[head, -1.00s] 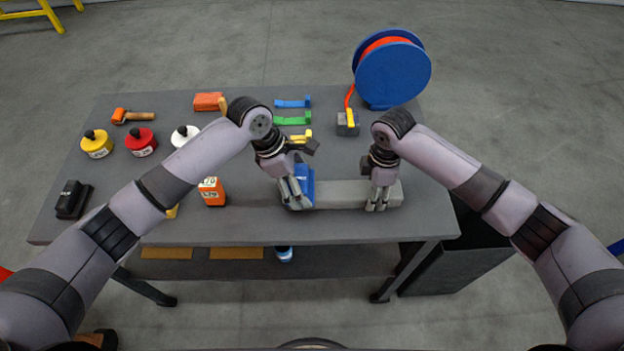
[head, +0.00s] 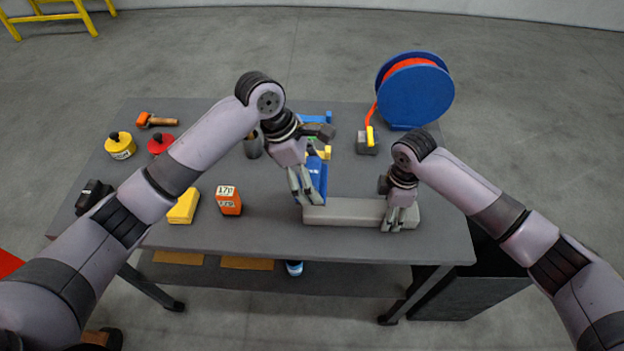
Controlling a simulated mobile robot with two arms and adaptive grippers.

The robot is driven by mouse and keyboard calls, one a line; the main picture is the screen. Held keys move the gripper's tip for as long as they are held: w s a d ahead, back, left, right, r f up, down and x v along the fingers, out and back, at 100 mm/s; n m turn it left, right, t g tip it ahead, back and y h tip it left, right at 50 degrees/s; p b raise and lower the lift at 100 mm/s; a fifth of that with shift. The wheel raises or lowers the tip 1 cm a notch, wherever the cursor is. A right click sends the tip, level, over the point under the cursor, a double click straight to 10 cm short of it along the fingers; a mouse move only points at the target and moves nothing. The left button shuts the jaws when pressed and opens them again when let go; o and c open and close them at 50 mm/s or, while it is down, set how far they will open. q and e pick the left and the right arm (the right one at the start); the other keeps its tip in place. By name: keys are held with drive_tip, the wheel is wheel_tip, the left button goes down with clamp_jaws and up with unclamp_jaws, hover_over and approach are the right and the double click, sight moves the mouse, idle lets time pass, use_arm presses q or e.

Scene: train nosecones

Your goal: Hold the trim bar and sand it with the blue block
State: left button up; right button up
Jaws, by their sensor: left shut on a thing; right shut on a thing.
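The trim bar (head: 350,212) is a long grey bar lying along the front right of the table. My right gripper (head: 392,224) is shut on it near its right end. The blue block (head: 318,182) is at the bar's left end, tilted, with its lower edge by the bar's upper rear edge. I cannot tell whether they touch. My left gripper (head: 303,198) is shut on the blue block from its left side, and its fingers hide part of it.
An orange box (head: 229,201) and a yellow block (head: 184,207) stand left of the bar. A blue reel (head: 416,93) with orange hose stands at the back right, by a grey block (head: 367,147). Yellow (head: 120,146) and red (head: 160,143) lidded tins are at the left.

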use_arm(q)
drive_tip(key=shift+r, duration=0.1)
idle(0.3)
use_arm(e)
drive_tip(key=o, duration=1)
drive_tip(key=shift+o, duration=0.2)
wheel_tip(320, 180, up, 12)
drive_tip(key=shift+f, duration=0.1)
